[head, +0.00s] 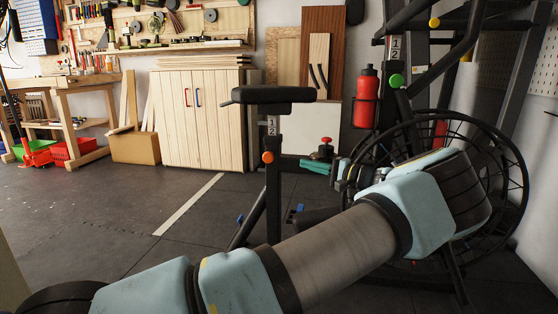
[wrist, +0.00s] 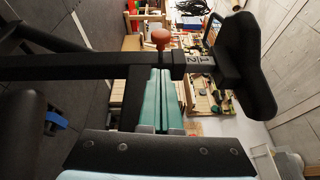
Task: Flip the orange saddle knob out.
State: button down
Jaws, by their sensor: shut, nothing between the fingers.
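The orange saddle knob (head: 267,157) sits on the upright black saddle post of an exercise bike, below the black saddle (head: 275,94). In the wrist view, which is turned on its side, the knob (wrist: 161,38) sticks out from the post just beyond my fingertips. My gripper (wrist: 160,68) has teal fingers that are shut with nothing between them. In the head view my gripper (head: 303,164) is to the right of the knob, with a gap between them. The exact depth of the gap is hard to judge.
My arm crosses the front of the head view and hides part of the bike frame. A red bottle (head: 367,97), a green knob (head: 396,80) and a spoked wheel (head: 505,175) are on the right. A wooden cabinet (head: 203,118) stands behind.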

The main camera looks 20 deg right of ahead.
aim_at(273, 158)
jog(key=b+x, duration=0.2)
jog(key=x, duration=0.6)
jog(key=shift+w+a+b, duration=0.25)
jog(key=shift+w+b, duration=0.1)
jog(key=shift+w+a+r, duration=0.1)
jog(key=shift+w+a, duration=0.25)
jog(key=shift+w, duration=0.1)
jog(key=shift+s+a+r+p, duration=0.1)
jog(key=shift+s+a+p, duration=0.25)
jog(key=shift+s, duration=0.25)
jog(key=shift+s+a+p, duration=0.3)
jog(key=shift+s, duration=0.3)
jog(key=shift+s+a, duration=0.2)
jog(key=shift+s, duration=0.1)
jog(key=shift+w, duration=0.1)
